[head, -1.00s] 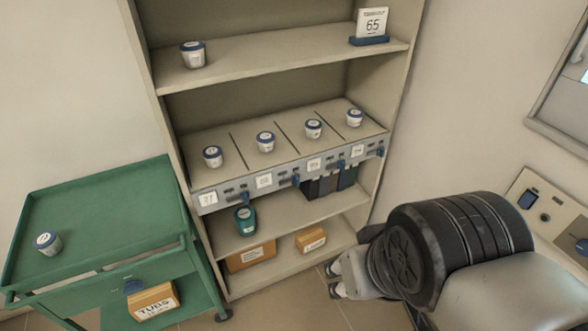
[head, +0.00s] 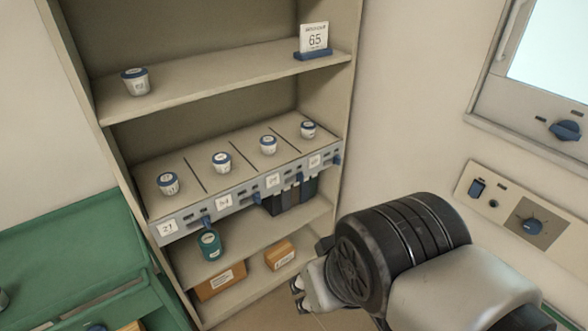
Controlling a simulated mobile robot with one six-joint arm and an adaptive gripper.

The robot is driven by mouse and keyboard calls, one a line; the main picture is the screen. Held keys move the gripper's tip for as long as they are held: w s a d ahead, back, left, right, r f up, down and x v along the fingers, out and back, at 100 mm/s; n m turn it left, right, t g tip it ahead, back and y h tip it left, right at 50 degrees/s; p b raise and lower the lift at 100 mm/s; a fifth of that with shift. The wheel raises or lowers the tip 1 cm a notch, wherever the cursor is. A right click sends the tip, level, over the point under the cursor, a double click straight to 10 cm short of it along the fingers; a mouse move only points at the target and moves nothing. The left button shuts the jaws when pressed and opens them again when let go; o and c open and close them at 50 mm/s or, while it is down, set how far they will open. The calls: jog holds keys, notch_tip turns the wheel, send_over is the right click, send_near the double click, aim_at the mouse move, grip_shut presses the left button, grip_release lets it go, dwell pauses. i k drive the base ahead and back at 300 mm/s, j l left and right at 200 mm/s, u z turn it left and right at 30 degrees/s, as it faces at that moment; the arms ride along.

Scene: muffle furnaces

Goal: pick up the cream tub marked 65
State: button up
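Several cream tubs with blue lids stand in the shelf unit. One tub (head: 135,84) is at the left of the upper shelf. A row on the middle shelf holds a left tub (head: 168,184), a second tub (head: 221,163), a third tub (head: 268,145) and a right tub (head: 308,130). The tubs' own marks are too small to read surely. A card reading 65 (head: 314,40) stands on the upper shelf's right in a blue base. My gripper (head: 298,296) is low, in front of the shelf unit's lower right, away from every tub. Its fingertips look apart and empty.
The middle shelf (head: 192,207) has dividing lines, number labels and blue knobs along its front. Below are a teal container (head: 209,245) and cardboard boxes (head: 220,281). A green cart (head: 75,245) stands left; a wall panel with a dial (head: 525,220) is right.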

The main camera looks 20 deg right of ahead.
aim_at(307, 127)
jog(key=i+l, duration=0.5)
jog(key=l, duration=0.2)
jog(key=i+l+z, duration=0.1)
jog(key=i+l, duration=0.45)
jog(key=l, duration=0.1)
